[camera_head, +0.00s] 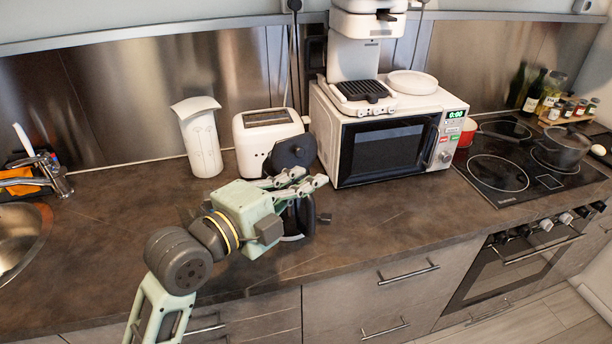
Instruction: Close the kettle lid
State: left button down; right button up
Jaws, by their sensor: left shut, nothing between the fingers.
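The kettle (307,213) is dark and stands on the counter in front of the toaster and microwave, largely hidden behind my left gripper. Its round black lid (292,152) stands raised, tilted up above the body. My left gripper (311,180) reaches in from the left, with its fingers in front of and just below the raised lid. The fingers are shut with nothing between them. I cannot tell whether they touch the lid. My right gripper is not in view.
A white toaster (262,132) stands behind the kettle, and a white microwave (385,140) to its right. A white pitcher (202,140) stands at the back left. A sink (20,238) is at the far left, a stove (530,165) at the right. The counter's left-middle is clear.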

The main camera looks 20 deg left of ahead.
aim_at(298, 159)
pick_arm(q)
jog(key=w+a+p, duration=0.1)
jog(key=w, duration=0.4)
jog(key=shift+w+a+f+p, duration=0.2)
jog(key=shift+w+f+p, duration=0.2)
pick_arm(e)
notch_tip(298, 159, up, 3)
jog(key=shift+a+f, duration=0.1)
pick_arm(q)
jog(key=shift+d, duration=0.1)
